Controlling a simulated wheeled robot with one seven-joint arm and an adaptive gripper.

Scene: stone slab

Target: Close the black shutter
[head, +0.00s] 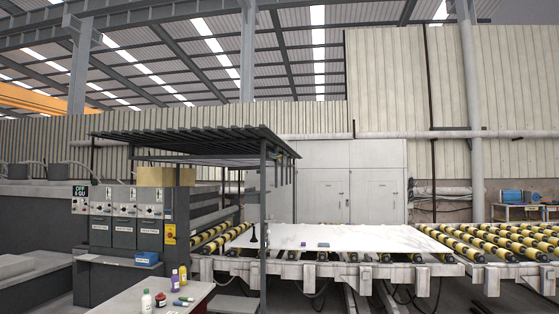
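A dark slatted panel (190,139) lies roughly level on top of a dark post frame (263,215), left of the picture's middle. It is the thing that most looks like the black shutter, but I cannot tell this for sure. The space under it is open at the front and shows grey cabinets and rollers behind. My gripper is not in view.
A table (135,297) with bottles (147,302) stands at the front left. Grey control cabinets (124,232) stand behind it. A white stone slab (345,238) lies on a conveyor with yellow-and-black rollers (480,240). White doors (325,198) are at the back.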

